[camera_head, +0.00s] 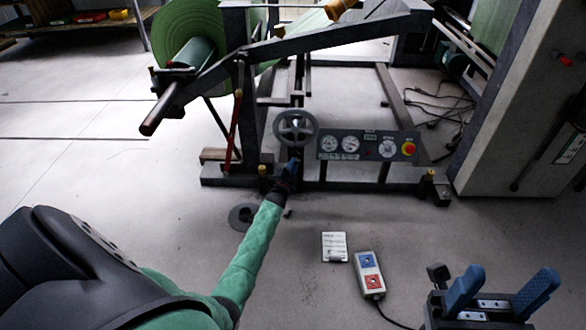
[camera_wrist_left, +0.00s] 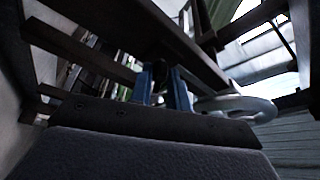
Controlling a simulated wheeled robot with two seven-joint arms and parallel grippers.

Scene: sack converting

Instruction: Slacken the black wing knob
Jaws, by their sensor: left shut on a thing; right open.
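My left gripper (camera_head: 291,167) reaches forward to the machine frame, just below the grey handwheel (camera_head: 296,127). In the left wrist view its two blue fingers (camera_wrist_left: 163,88) stand close together, shut on a small dark thing between them, which looks like the black wing knob (camera_wrist_left: 161,77). The knob is mostly hidden by the fingers, and its wings cannot be made out. In the head view the hand covers it. My right gripper (camera_head: 508,286) is at the lower right, its blue fingers wide apart and empty.
A gauge panel (camera_head: 368,146) with a red button sits right of the handwheel, which shows close beside the fingers in the wrist view (camera_wrist_left: 238,107). A green roll (camera_head: 188,35) hangs on the frame. A pendant (camera_head: 369,273) and a paper card (camera_head: 334,246) lie on the floor.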

